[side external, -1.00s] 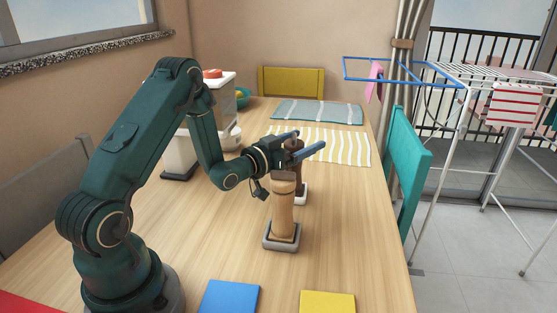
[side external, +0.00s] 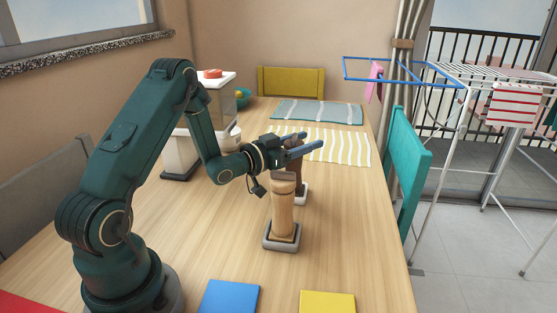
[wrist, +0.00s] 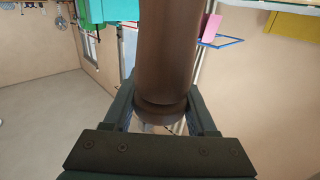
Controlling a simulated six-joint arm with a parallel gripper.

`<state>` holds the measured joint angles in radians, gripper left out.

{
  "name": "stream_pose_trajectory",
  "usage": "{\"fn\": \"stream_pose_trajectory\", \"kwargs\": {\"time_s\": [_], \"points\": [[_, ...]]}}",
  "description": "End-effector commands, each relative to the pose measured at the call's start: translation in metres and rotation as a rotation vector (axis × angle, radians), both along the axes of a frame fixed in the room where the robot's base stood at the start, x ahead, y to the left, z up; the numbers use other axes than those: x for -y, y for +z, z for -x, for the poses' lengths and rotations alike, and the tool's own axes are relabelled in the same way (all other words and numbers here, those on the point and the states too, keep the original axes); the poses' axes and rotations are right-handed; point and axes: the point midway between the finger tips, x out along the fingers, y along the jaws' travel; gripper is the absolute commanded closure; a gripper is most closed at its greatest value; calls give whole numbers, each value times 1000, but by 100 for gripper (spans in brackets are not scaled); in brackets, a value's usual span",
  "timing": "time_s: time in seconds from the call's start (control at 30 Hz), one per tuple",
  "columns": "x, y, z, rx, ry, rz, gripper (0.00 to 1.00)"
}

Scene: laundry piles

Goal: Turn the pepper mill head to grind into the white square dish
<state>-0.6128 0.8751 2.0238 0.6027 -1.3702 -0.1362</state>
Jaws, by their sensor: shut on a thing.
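A dark brown pepper mill (side external: 298,178) stands upright behind a light wooden mill (side external: 283,212). My gripper (side external: 312,141) is level with the dark mill's upper part, its blue-grey fingers around it and shut on it. In the wrist view the dark mill (wrist: 168,55) fills the gap between the fingers. A small white square dish (side external: 303,199) is at the dark mill's foot, partly hidden by the light mill. The light mill stands in a grey-rimmed square dish (side external: 270,246).
The light mill stands close in front of my gripper. A striped yellow cloth (side external: 345,148) and a grey striped cloth (side external: 320,111) lie behind. A white appliance (side external: 180,155) stands left. Blue (side external: 229,297) and yellow (side external: 327,302) flat pieces lie at the front. The table's right side is clear.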

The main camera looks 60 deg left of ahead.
Motion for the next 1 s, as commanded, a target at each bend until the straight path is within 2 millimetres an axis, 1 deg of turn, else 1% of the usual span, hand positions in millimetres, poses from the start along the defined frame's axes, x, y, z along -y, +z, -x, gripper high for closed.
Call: {"fn": "stream_pose_trajectory", "kwargs": {"time_s": [0.3, 0.5, 0.7, 1.0], "points": [[5, -1, 0, -1, -222, -3, 98], [9, -1, 1, -2, -339, -2, 98], [11, -1, 2, -3, -409, -1, 98], [13, -1, 3, -4, -436, 2, 98]]}}
